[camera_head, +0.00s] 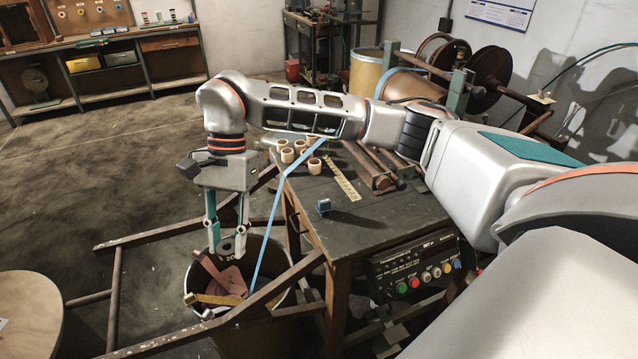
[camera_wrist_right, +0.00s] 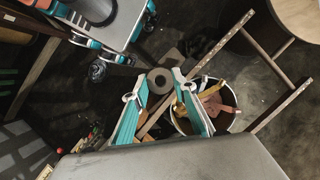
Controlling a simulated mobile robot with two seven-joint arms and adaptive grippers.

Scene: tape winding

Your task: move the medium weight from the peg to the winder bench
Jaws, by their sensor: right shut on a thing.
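My right gripper (camera_head: 228,232) hangs beside the near left side of the bench, above an open bin. It is shut on the medium weight (camera_head: 230,247), a dark grey disc marked "20". The winder bench (camera_head: 375,228) is the dark table right of the gripper. I cannot make out the peg. My left gripper is not seen in the head view.
The bin (camera_head: 287,300) holds brown and yellow scraps. A blue strip (camera_head: 275,210) hangs beside the gripper. The bench's front is mostly clear.

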